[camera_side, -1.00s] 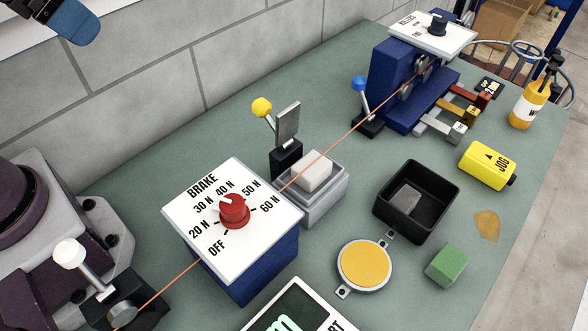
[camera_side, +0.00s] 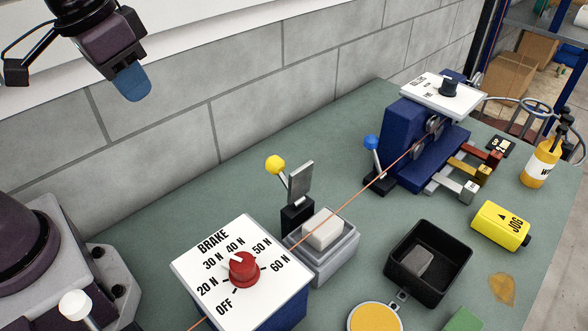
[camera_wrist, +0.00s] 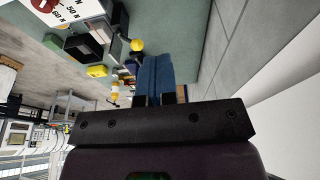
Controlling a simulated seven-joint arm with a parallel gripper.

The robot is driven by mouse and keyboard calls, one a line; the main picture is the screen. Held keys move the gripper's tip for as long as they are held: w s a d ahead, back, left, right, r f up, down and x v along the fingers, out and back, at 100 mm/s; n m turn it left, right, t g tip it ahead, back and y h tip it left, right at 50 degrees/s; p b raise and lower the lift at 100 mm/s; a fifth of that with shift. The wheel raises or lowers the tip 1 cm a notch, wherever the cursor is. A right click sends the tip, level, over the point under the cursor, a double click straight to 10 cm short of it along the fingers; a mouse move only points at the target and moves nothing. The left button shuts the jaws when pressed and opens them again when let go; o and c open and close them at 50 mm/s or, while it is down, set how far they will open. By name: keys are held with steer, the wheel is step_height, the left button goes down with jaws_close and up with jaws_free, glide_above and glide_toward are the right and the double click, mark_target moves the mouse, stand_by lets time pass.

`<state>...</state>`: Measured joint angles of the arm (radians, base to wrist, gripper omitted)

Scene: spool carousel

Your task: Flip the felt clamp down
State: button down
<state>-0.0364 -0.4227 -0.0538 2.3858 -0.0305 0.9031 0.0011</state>
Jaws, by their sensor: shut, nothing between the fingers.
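The felt clamp stands mid-bench in the side view. Its yellow ball lever (camera_side: 275,165) and grey plate (camera_side: 300,183) are tilted up from a black bracket (camera_side: 297,217). The white felt block (camera_side: 323,231) sits in a grey base (camera_side: 336,262), with the orange strand running across it. The plate is up and apart from the felt. My gripper (camera_side: 134,90) is high at the upper left, far from the clamp, with blue fingers together and empty. In the wrist view the fingers (camera_wrist: 154,70) are closed, and the yellow ball (camera_wrist: 137,45) shows just beyond them.
The brake box (camera_side: 232,262) with a red knob stands in front left of the clamp. A blue-balled lever (camera_side: 371,142) stands behind right. A black tray (camera_side: 430,280) and a yellow JOG box (camera_side: 501,225) lie to the right. The grey block wall (camera_side: 230,90) runs behind the bench.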

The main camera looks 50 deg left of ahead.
steer(key=w+d+f+g+h, duration=0.1)
steer(key=w+d+f, duration=0.1)
steer(key=w, duration=0.3)
steer(key=w+d+f+g+h, duration=0.1)
steer(key=w+d+f, duration=0.2)
steer(key=w, duration=0.3)
steer(key=w+d+f+g+h, duration=0.1)
steer(key=w+d+f, duration=0.1)
steer(key=w, duration=0.3)
steer(key=shift+w+d+f+h, duration=0.1)
steer(key=shift+d+f+h, duration=0.1)
steer(key=shift+d, duration=0.25)
steer(key=shift+w+d+f+h, duration=0.1)
steer(key=shift+d+f, duration=0.1)
steer(key=shift+d, duration=0.2)
steer(key=shift+w+d+r, duration=0.1)
steer(key=shift+w+r, duration=0.1)
steer(key=shift+r, duration=0.1)
steer(key=x, duration=1)
steer(key=shift+s, duration=0.15)
